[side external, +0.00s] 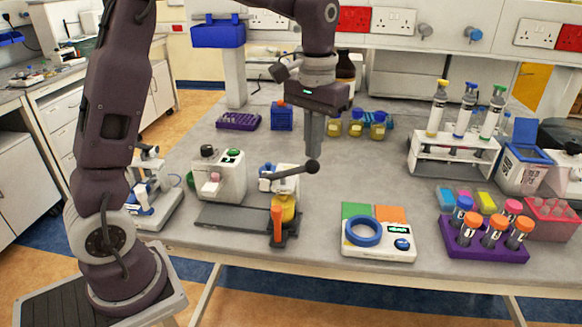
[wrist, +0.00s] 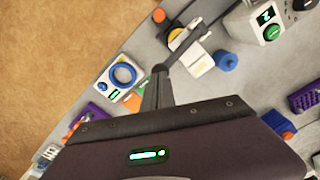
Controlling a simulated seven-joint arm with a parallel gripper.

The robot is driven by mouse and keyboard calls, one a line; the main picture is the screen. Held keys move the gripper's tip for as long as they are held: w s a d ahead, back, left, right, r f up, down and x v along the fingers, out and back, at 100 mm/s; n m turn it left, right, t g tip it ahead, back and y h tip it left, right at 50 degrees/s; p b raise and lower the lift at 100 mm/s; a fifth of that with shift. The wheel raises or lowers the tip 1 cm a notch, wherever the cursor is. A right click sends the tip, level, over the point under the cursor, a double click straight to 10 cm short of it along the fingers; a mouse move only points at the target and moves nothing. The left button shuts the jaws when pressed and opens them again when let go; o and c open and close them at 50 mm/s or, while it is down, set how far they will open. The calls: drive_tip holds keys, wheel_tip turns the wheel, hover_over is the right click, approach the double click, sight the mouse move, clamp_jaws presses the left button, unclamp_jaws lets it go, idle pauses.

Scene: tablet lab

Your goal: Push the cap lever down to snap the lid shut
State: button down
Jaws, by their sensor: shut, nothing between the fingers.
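The cap lever (side external: 294,172) is a dark rod with a black ball knob at its right end. It slopes slightly up to the right from the capping station (side external: 286,190), which has a white block, a yellow container (side external: 285,208) and an orange handle (side external: 277,222). My gripper (side external: 314,155) is shut and empty, pointing down, with its tips right at the ball knob. In the wrist view the tips (wrist: 158,75) meet the lever's ball (wrist: 160,69); I cannot tell whether they touch. The lid's seating is not clear.
A white device with a blue ring (side external: 364,232) stands right of the station. A white machine with a green button (side external: 218,174) stands left. Amber-filled jars (side external: 356,125) stand behind the gripper. A purple tube rack (side external: 484,240) is far right.

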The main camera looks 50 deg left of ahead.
drive_tip(key=shift+r, duration=0.25)
wheel_tip(320, 180, up, 4)
drive_tip(key=shift+r, duration=0.5)
drive_tip(key=shift+s+r, duration=0.1)
drive_tip(key=shift+s, duration=0.05)
drive_tip(key=s+d+r+m+t, duration=0.1)
drive_tip(key=s+r, duration=0.1)
drive_tip(key=s, duration=0.4)
drive_tip(key=s+d+r+t, duration=0.1)
drive_tip(key=s+d+t, duration=0.1)
drive_tip(key=s, duration=0.3)
drive_tip(key=s+d+f+m+t, duration=0.1)
drive_tip(key=s+f, duration=0.4)
drive_tip(key=s, duration=0.7)
drive_tip(key=shift+s+f+m+t, duration=0.15)
drive_tip(key=shift+m+t, duration=0.35)
drive_tip(key=shift+t, duration=0.3)
